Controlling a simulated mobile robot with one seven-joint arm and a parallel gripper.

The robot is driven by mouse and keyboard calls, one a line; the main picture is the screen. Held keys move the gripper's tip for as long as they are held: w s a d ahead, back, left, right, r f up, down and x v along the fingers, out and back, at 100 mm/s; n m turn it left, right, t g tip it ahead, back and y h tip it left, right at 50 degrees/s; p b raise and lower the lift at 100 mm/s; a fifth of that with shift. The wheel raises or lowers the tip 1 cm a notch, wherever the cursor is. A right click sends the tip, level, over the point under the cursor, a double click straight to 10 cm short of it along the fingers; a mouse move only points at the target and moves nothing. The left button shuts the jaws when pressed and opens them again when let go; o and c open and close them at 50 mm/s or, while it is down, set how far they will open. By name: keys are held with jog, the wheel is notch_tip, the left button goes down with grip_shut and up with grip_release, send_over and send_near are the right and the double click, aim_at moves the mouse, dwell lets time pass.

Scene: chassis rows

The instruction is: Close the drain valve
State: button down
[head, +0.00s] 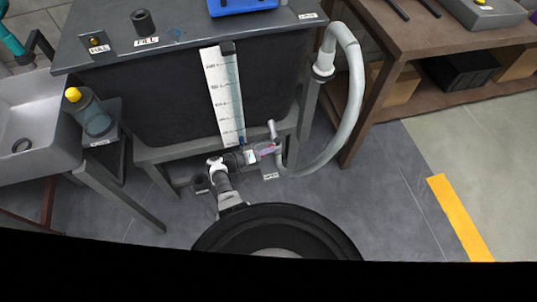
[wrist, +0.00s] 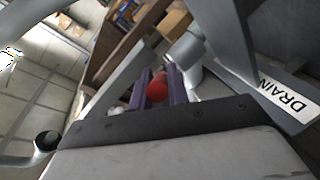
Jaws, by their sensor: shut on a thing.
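The drain valve shows in the wrist view as a red knob (wrist: 157,91) held between the two purple fingers of my gripper (wrist: 161,88), beside a grey pipe fitting (wrist: 186,52). The valve body and the lever's angle are mostly hidden behind the fingers. In the head view my gripper (head: 268,149) is low at the front right of the dark tank (head: 165,105), below the sight gauge. The DRAIN label (wrist: 287,98) is on a plate to the right in the wrist view.
A pale hose (head: 355,85) loops from the tank top to the drain area, close to my gripper. A wooden bench (head: 372,100) stands at right. A sink (head: 30,130) and a yellow-capped bottle (head: 93,115) are at left. The floor at right, near the yellow stripe (head: 458,215), is clear.

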jog(key=shift+w+a+g, duration=0.1)
jog(key=shift+w+g, duration=0.1)
jog(key=shift+g, duration=0.1)
jog(key=c, duration=1.3)
grip_release()
jog(key=shift+c, duration=0.2)
jog(key=v, duration=1.3)
jog(key=shift+s+a, duration=0.2)
jog(key=shift+a, duration=0.15)
